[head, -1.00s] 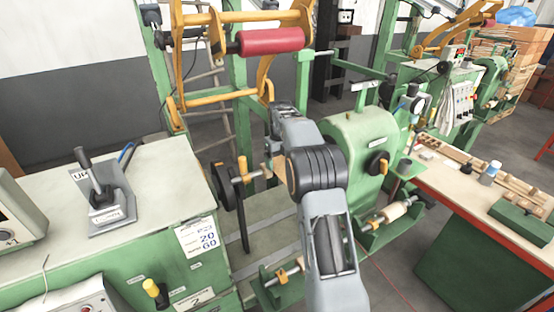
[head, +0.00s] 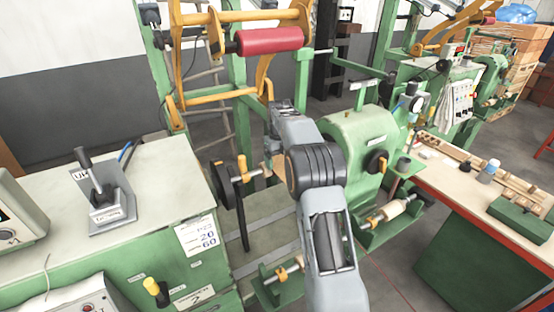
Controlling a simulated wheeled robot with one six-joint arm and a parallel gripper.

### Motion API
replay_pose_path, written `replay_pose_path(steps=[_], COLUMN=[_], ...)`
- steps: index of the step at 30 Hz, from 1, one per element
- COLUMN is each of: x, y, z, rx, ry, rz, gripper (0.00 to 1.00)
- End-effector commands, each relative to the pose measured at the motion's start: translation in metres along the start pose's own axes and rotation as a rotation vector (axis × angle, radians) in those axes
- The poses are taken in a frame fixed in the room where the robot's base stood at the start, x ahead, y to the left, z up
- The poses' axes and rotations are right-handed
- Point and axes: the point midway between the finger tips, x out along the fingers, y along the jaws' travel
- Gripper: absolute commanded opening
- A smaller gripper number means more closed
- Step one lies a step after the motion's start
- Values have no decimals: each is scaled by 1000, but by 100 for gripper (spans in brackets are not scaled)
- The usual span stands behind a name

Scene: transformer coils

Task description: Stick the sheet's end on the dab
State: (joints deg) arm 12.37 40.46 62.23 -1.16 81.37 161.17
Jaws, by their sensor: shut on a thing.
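My arm rises through the middle of the head view, and its wrist end (head: 287,118) is over the winding machine. The jaws of my gripper are hidden behind my own arm links. A small tan patch (head: 279,166) shows just left of my arm, beside the dark wheel with the wooden-looking handle. It may be part of the sheet or the coil; I cannot tell which. The dab cannot be made out. The green winding head (head: 360,140) stands right of my arm.
A red roller (head: 270,40) hangs in a yellow frame above. A green cabinet (head: 120,215) with a lever stands at left. A workbench (head: 455,185) with wooden blocks and a bottle is at right. Grey floor shows between the machine and the bench.

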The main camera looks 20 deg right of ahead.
Motion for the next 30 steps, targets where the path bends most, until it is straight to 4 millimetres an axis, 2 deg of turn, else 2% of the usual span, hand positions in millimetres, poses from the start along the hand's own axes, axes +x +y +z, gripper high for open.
replay_pose_path(steps=[1,30], x=[2,6], y=[3,4], z=[6,6], rx=[-9,-9], ry=[-17,32], rz=[0,1], gripper=[51,51])
